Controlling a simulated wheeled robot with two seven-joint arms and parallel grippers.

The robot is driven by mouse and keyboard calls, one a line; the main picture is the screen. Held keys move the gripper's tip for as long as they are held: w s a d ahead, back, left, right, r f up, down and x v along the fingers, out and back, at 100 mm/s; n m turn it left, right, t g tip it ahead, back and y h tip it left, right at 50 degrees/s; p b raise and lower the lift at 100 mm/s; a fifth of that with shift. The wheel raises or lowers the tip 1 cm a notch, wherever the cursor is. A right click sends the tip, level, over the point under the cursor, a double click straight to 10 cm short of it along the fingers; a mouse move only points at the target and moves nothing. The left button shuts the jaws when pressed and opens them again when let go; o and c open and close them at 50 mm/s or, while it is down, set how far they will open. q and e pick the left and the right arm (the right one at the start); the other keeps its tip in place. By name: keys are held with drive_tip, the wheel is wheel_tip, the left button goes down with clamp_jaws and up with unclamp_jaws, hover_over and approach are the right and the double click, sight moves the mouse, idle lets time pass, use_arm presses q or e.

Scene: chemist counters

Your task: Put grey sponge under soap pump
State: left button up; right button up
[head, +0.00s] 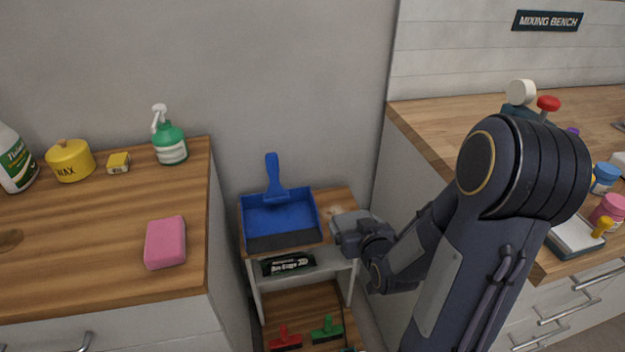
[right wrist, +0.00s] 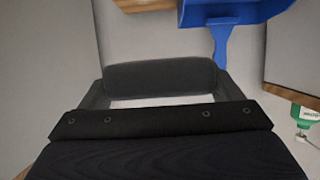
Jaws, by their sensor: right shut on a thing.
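My right gripper (head: 354,229) is above the right side of the small shelf unit, beside the blue dustpan. In the right wrist view it is shut on a dark grey, rounded block, the grey sponge (right wrist: 160,77), held between its two fingers. In the head view the sponge is hard to tell from the gripper. The soap pump (head: 171,148), a green bottle with a white top and white label, stands upright at the back right of the left counter. It also shows at the right edge of the right wrist view (right wrist: 315,121). My left gripper is out of view.
A pink sponge (head: 165,242) lies on the left counter (head: 95,225), in front of the soap pump. A yellow box (head: 118,163) and wax tin (head: 71,161) stand to its left. The blue dustpan (head: 279,216) lies on the shelf unit (head: 337,262). The right counter (head: 436,118) holds jars.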

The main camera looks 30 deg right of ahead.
drive_tip(key=w+a+f+n+y, duration=0.1)
drive_tip(key=w+a+n+y, duration=0.15)
drive_tip(key=a, duration=0.65)
drive_tip(key=w+a+f+n+y, duration=0.1)
drive_tip(key=w+a+y, duration=0.15)
drive_tip(key=a, duration=0.75)
wheel_tip(320, 180, up, 8)
drive_tip(key=s+d+p, duration=0.1)
drive_tip(key=p, duration=1.5)
drive_tip(key=shift+s+f+t+h+p, duration=0.15)
drive_tip(key=shift+s+t+h+p, duration=0.2)
drive_tip(key=shift+t+h, duration=0.05)
